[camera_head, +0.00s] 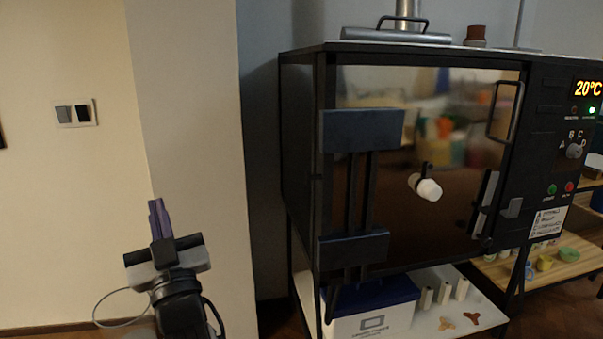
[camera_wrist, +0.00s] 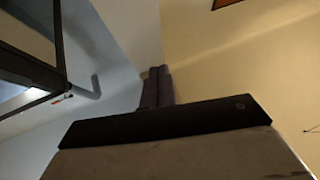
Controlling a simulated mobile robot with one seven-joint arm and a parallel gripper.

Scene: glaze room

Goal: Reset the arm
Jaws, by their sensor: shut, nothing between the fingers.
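My gripper (camera_head: 158,217) is at the lower left in the head view, in front of the pale wall. Its two purple fingers point up and lie together, with nothing between them. In the wrist view the closed fingers (camera_wrist: 156,86) stick up past the dark edge of the gripper body. The gripper is well to the left of the kiln and apart from everything.
A large black kiln (camera_head: 300,165) with a shut door (camera_head: 460,140) and a 20°C display (camera_head: 588,88) stands at the right. A blue-lidded box (camera_head: 370,318) sits on the shelf below it. A wall corner (camera_head: 195,120) stands behind my gripper, with a light switch (camera_head: 76,113) to the left.

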